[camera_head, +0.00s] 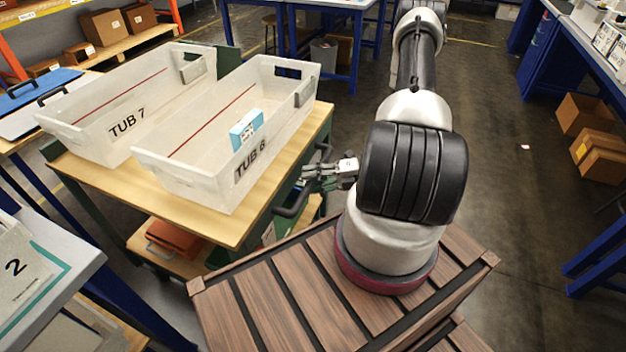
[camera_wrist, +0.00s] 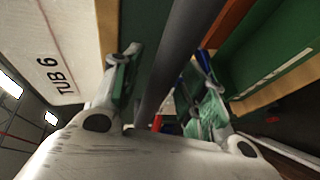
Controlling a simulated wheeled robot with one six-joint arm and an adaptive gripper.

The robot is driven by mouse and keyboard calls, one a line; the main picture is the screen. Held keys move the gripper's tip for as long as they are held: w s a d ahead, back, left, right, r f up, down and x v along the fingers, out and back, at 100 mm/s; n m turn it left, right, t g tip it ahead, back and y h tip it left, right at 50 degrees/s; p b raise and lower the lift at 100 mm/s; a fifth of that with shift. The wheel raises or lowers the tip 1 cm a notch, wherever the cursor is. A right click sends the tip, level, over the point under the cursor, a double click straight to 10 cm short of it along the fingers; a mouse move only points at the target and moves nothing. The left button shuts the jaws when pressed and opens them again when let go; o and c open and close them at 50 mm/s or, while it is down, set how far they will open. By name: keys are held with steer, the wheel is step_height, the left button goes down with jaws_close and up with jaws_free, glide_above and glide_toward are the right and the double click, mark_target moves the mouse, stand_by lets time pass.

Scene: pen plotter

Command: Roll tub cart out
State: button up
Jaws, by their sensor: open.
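The tub cart (camera_head: 105,183) has a wooden top, green frame and lower shelf, and stands left of my arm. Two translucent tubs, TUB 7 (camera_head: 95,145) and TUB 6 (camera_head: 190,190), sit on top. A small blue and white box is in TUB 6. The cart's dark handle (camera_head: 283,211) sticks out at its right end. My gripper (camera_head: 310,178) is open at this handle. In the wrist view, the dark handle bar (camera_wrist: 178,50) passes between my spread fingers (camera_wrist: 165,88). I cannot tell whether either finger touches it. TUB 6 also shows there (camera_wrist: 50,50).
A grey table marked 2 (camera_head: 60,265) stands close at lower left. Blue benches stand at the back and right. Cardboard boxes (camera_head: 598,155) lie on the floor at right. Open floor (camera_head: 505,190) lies right of my arm.

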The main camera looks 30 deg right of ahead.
steer(key=v, duration=1.2)
stand_by(0.3)
